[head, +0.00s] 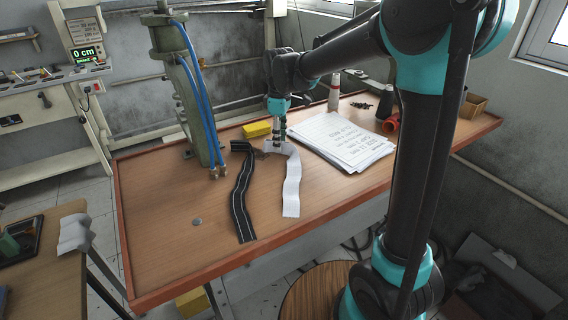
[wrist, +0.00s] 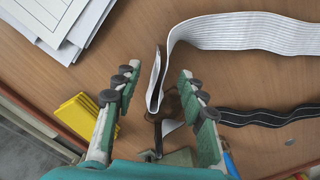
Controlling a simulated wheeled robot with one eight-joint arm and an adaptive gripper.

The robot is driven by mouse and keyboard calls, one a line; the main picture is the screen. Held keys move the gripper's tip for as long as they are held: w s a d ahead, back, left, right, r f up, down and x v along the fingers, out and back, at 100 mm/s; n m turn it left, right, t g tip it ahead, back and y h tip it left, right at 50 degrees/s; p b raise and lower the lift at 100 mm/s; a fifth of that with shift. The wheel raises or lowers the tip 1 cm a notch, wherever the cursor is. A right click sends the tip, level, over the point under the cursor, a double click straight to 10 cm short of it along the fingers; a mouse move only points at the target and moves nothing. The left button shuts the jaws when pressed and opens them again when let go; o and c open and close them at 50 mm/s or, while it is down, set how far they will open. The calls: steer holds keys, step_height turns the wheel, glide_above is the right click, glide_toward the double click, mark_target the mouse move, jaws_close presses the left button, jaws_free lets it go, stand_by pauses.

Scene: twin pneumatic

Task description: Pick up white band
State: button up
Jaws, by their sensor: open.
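The white band (head: 291,188) lies on the wooden table, running from under my gripper toward the front edge. My gripper (head: 277,132) is over its far end. In the wrist view the white band (wrist: 240,31) is ribbed and bends back, with a folded upright part between my open fingers (wrist: 155,78). I see gaps on both sides, so the fingers look apart from it. A black band (head: 240,205) with pale lines lies left of it, and it also shows in the wrist view (wrist: 265,117). A small brown piece sits by the fold, partly hidden.
A green press (head: 191,100) with blue hoses stands left of my gripper. A yellow block (head: 256,129) is close behind the bands. Paper sheets (head: 335,140) lie to the right. A white bottle, a dark bottle and a red item stand farther right. The table's front left is mostly clear.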

steer(key=shift+f, duration=1.15)
jaws_close()
steer(key=shift+r, duration=0.15)
